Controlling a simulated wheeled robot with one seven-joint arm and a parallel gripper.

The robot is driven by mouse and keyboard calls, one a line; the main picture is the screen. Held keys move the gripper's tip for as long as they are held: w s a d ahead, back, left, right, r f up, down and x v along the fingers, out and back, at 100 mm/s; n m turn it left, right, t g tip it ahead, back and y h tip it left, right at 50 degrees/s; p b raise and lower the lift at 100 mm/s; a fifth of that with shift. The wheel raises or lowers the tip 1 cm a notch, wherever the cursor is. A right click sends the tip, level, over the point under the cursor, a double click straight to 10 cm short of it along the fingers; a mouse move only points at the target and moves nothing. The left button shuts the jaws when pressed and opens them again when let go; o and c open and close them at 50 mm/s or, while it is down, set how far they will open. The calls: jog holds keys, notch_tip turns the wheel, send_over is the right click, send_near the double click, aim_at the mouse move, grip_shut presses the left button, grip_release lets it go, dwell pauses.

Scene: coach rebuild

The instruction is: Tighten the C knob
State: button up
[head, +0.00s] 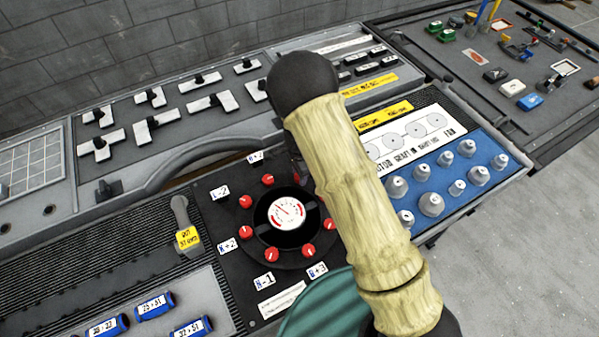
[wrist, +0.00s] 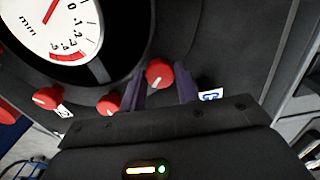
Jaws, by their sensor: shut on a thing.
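Several red knobs (head: 246,231) ring a round gauge with a white dial (head: 287,212) on a dark panel in the head view. In the wrist view, my gripper (wrist: 161,76) has its two dark purple fingers on either side of one red knob (wrist: 159,72) and is shut on it. A small blue-and-white label (wrist: 210,95) sits right of that knob, partly cut off; I cannot read its letter. The gauge dial (wrist: 55,20) fills the upper left. In the head view my arm hides my gripper and the panel's right side.
A blue plate with several grey knobs (head: 432,203) lies right of my arm. A tool with a yellow tag (head: 188,239) lies left of the gauge panel. Blue cylinders (head: 155,305) lie at the lower left. A case with small parts (head: 500,75) is at the upper right.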

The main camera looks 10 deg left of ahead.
jog(key=shift+a, duration=0.1)
jog(key=o, duration=1)
jog(key=shift+c, duration=0.2)
notch_tip(320, 180, up, 18)
jog(key=b, duration=0.2)
jog(key=shift+f, duration=0.25)
